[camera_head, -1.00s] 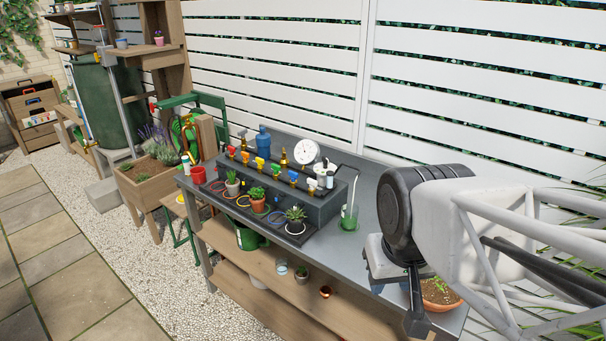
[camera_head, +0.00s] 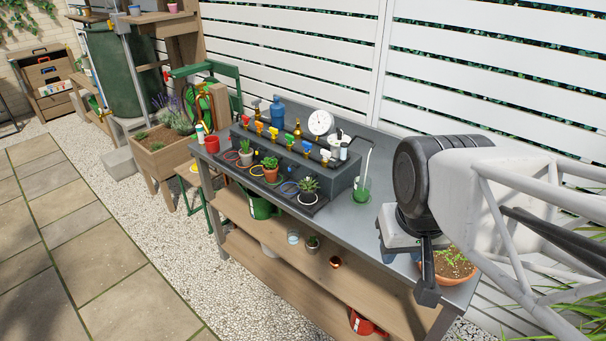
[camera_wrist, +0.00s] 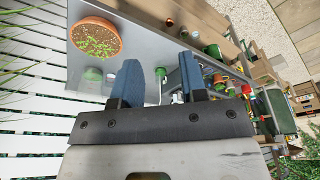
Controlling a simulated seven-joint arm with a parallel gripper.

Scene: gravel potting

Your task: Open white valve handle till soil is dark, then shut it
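The white valve handle (camera_head: 325,154) is at the right end of the row of coloured handles on the dark manifold block (camera_head: 330,176), on the grey bench. Pots stand in front of the block: a small plant (camera_head: 246,154), a terracotta pot (camera_head: 270,173) and a succulent (camera_head: 308,187). Their soil is too small to judge. My gripper (camera_head: 427,292) is right of the block, over the bench's right part, apart from the handle. In the wrist view my gripper (camera_wrist: 159,64) has its two blue fingers apart with nothing between them. The white handle cannot be made out there.
A wide terracotta bowl of seedlings (camera_head: 452,265) stands beside my gripper; it also shows in the wrist view (camera_wrist: 96,38). A green cup with a tube (camera_head: 360,193) stands between block and gripper. A round gauge (camera_head: 320,122) and blue bottle (camera_head: 277,111) rise behind the manifold.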

